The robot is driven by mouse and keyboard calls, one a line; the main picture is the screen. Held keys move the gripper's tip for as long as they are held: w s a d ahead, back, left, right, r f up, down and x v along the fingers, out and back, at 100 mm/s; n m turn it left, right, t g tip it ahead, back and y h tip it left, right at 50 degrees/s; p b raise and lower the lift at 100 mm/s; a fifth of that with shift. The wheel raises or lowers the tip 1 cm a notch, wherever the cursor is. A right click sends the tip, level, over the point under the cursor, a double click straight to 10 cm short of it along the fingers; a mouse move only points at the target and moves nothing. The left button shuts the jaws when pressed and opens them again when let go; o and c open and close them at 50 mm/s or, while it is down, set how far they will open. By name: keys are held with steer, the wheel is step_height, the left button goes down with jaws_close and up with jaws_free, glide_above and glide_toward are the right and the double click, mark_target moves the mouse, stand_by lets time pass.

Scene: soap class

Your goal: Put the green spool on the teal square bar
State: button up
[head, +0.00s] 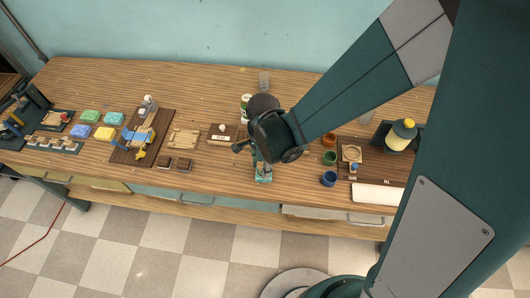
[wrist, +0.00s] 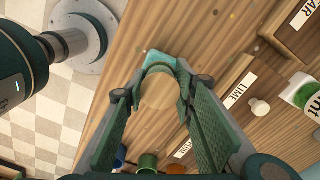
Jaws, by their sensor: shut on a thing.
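My gripper (wrist: 158,92) is shut on a round piece with a pale wooden end (wrist: 158,91), which I take to be the green spool. Green shows at its edge, but my fingers hide most of its side.
Small blue (head: 329,179), green (head: 329,158) and orange (head: 329,139) pots stand to the right. A wooden block labelled LIME (wrist: 238,90) with a pale knob is close by. A white-green bottle (head: 246,101) stands behind. Coloured soaps (head: 90,116) lie far left.

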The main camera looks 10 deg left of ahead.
steer(key=shift+f, duration=0.25)
steer(key=o, duration=0.9)
steer(key=shift+r, duration=0.25)
steer(key=shift+r+p, duration=0.85)
steer(key=shift+r, duration=5.15)
